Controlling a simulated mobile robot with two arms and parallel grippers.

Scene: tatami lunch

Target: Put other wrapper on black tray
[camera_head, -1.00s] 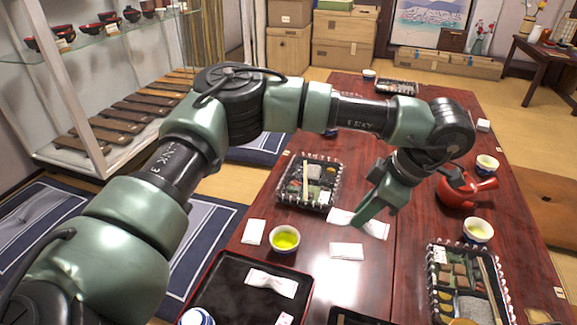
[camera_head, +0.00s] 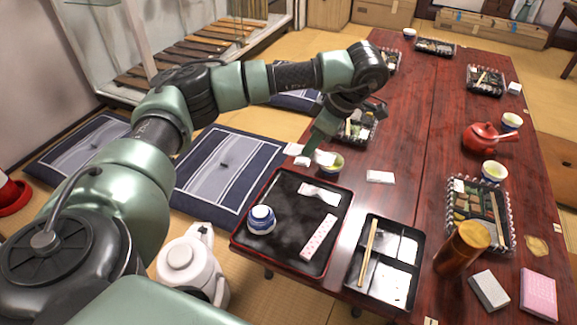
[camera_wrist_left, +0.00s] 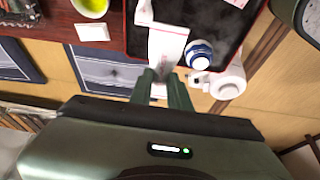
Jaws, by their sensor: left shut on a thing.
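My left gripper (camera_head: 311,155) is shut on a white wrapper (camera_head: 296,150). It holds the wrapper near the far edge of the black tray (camera_head: 283,203), beside a green tea cup (camera_head: 334,165). In the left wrist view the fingers (camera_wrist_left: 162,92) pinch the held wrapper (camera_wrist_left: 168,44), which overlaps the tray's edge in the picture. Another white wrapper (camera_head: 319,194) lies on the tray. A pink-patterned packet (camera_head: 318,238) and a blue and white cup (camera_head: 262,219) are also on it. My right gripper is not in view.
A divided black box (camera_head: 382,290) with chopsticks stands right of the tray. A white napkin (camera_head: 380,177) lies beyond it. A white kettle (camera_head: 188,264) stands on the floor left of the table. A wooden cylinder (camera_head: 461,248) stands at the right.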

